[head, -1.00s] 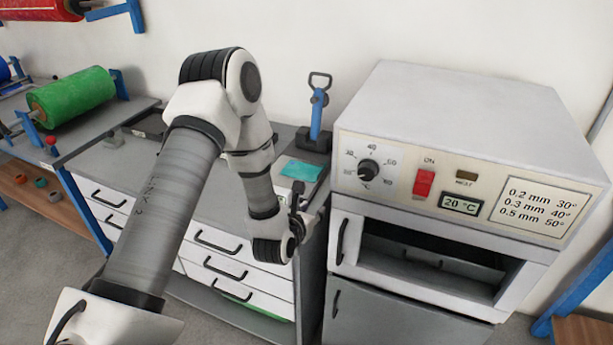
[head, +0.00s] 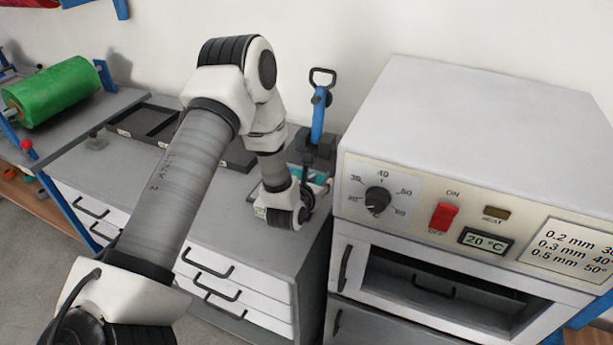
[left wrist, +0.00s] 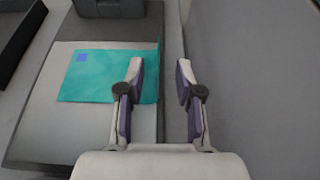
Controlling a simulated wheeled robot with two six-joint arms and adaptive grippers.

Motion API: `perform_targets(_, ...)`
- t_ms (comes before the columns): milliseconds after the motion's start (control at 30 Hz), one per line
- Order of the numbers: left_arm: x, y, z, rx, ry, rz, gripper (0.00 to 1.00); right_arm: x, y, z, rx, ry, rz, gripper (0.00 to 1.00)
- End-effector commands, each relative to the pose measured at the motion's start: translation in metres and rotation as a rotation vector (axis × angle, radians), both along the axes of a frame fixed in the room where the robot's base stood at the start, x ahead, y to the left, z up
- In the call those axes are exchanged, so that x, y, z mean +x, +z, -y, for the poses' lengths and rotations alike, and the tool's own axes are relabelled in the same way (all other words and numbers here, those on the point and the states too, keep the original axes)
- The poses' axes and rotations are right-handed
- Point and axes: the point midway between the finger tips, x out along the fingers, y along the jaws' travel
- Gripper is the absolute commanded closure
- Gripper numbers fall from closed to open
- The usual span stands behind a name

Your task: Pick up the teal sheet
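The teal sheet (left wrist: 95,82) lies flat on a grey plate (left wrist: 85,122) in the left wrist view, with a small blue square near its upper left corner. Its right edge reaches close to the plate's right edge. In the head view only a sliver of the sheet (head: 320,179) shows behind my wrist. My left gripper (left wrist: 160,69) is open and empty. One finger is over the sheet's right part, the other is beyond the edge, so the sheet's right edge lies between them in the picture. I cannot tell the height gap. My right gripper is in no view.
A blue-handled tool (head: 318,118) stands on the bench behind the sheet. A white oven (head: 460,130) with a dial and red switch stands close on the right. Dark trays (head: 150,122) lie to the left, and a green roll (head: 55,92) is further left.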

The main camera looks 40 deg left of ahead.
Motion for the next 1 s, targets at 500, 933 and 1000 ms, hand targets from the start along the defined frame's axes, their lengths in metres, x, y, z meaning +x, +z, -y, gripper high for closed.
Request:
perform_targets(500, 0.032, -0.014, -0.009, 0.0, 0.0, -0.001, 0.96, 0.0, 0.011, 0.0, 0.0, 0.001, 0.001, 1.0)
perform_targets(933, 0.031, -0.015, -0.009, -0.001, 0.001, -0.004, 1.0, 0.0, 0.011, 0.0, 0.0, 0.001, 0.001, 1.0)
perform_targets(1000, 0.031, -0.013, -0.009, -0.001, 0.001, -0.004, 1.0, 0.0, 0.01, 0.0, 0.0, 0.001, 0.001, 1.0)
